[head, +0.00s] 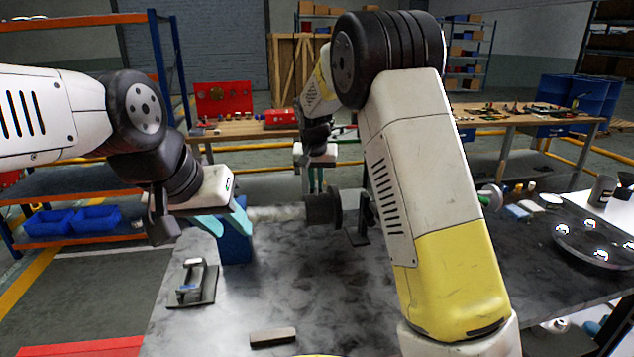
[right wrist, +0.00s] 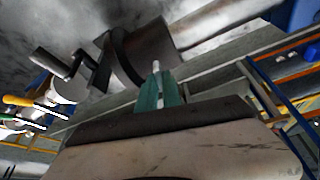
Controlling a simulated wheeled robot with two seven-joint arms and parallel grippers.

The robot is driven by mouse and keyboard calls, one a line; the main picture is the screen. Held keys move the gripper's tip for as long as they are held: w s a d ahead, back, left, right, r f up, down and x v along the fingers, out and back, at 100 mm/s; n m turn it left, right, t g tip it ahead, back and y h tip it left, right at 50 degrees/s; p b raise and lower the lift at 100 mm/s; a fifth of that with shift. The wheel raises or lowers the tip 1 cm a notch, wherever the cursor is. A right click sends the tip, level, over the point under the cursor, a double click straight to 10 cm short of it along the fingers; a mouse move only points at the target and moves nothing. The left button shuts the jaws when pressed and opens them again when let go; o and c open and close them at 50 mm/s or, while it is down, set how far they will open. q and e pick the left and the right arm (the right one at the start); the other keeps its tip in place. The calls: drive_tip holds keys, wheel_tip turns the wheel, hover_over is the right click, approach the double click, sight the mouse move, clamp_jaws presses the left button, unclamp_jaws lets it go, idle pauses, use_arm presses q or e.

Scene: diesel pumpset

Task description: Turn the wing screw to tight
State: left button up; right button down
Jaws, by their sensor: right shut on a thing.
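My right gripper (right wrist: 158,88) has its green fingers close together, shut on a small pale piece, which I take for the wing screw (right wrist: 156,66). The screw's tip shows just beyond the fingers, beside a dark round drum (right wrist: 140,55); the fingers hide the rest. In the head view my right gripper (head: 315,182) points down above the same drum (head: 323,208), and the screw cannot be made out there. My left gripper (head: 226,221) has its teal fingers apart, near a blue stand (head: 236,246) on the table.
The dark worktable (head: 220,315) carries a small metal block with a handle (head: 191,284) at left and a dark bar (head: 272,337) at front. A round plate with shiny domes (head: 598,243) is at right.

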drive_tip(key=m+h, duration=0.1)
drive_tip(key=m, duration=0.2)
drive_tip(key=shift+w+a+m, duration=0.1)
drive_tip(key=shift+a+m, duration=0.05)
drive_tip(key=shift+m, duration=0.25)
drive_tip(key=m+g+h, duration=0.1)
drive_tip(key=m, duration=0.2)
drive_tip(key=shift+m+h, duration=0.3)
drive_tip(key=m+g+h, duration=0.1)
drive_tip(key=m, duration=0.2)
drive_tip(key=shift+w+a+m, duration=0.1)
drive_tip(key=shift+w+m, duration=0.05)
drive_tip(key=shift+m, duration=0.15)
drive_tip(key=shift+m+g, duration=0.8)
drive_tip(key=shift+m, duration=1)
drive_tip(key=c, duration=1.5)
unclamp_jaws()
